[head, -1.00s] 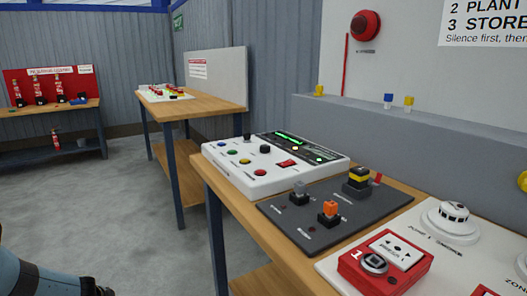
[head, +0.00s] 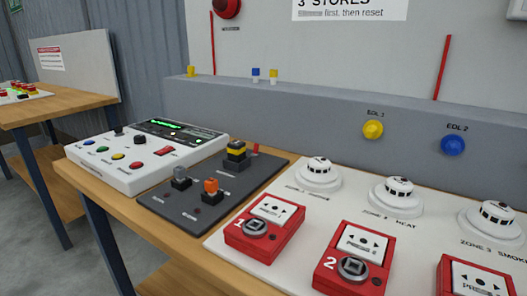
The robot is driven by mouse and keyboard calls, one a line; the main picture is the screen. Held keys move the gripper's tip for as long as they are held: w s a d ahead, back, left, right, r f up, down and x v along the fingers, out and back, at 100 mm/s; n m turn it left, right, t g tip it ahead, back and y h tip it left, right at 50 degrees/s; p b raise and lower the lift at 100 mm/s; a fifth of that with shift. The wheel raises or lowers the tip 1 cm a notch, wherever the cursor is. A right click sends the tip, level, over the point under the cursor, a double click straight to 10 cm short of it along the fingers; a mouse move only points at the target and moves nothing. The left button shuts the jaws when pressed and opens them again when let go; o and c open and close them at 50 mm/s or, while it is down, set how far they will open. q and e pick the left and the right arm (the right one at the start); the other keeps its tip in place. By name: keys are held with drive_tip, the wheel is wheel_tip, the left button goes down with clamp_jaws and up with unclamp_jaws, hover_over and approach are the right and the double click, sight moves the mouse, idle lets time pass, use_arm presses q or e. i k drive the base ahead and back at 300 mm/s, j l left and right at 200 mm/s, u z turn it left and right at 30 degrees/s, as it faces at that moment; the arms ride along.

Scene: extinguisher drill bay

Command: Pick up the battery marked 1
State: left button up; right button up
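I cannot make out a battery marked 1 in the head view. The numeral 1 that I can read is on a red call point box (head: 265,229) with a white face and a round grey key part, on a white board at the front of the bench. A red call point marked 2 (head: 353,259) stands to its right. Neither of my grippers is in view.
The wooden bench (head: 158,247) also holds a white panel (head: 137,160) with coloured buttons and a dark board (head: 165,203) with orange-topped and yellow-black parts. Detectors (head: 397,194) stand behind the call points. Another bench (head: 63,107) is at left; grey floor lies between.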

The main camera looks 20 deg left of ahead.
sight(236, 149)
drive_tip(key=k+j+u, duration=0.2)
drive_tip(key=j+u, duration=0.25)
drive_tip(key=k+j+u, duration=0.15)
drive_tip(key=j+u, duration=0.8)
drive_tip(key=k+l, duration=0.05)
